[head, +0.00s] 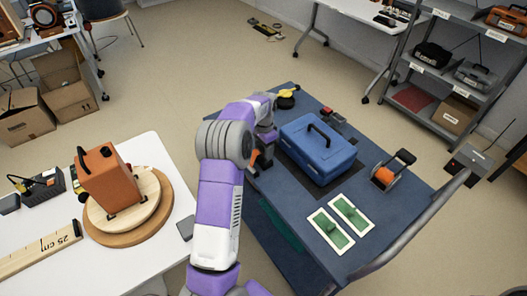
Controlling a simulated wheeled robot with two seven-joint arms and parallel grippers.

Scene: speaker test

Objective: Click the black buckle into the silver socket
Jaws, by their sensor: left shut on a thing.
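My left arm comes up from the bottom middle. Its dark left gripper (258,163) is over the left edge of the blue cart top (283,223), left of the blue toolbox. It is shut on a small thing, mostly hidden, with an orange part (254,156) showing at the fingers. I cannot tell whether this is the black buckle. I cannot pick out the silver socket at this size. My right gripper is not in view.
The blue toolbox (318,148), an orange reel (384,175) and two green-and-white panels (331,231) are on the cart. An orange case (107,178) stands on a round wooden board (130,229) on the white table (150,150). Shelves (470,105) stand at the right.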

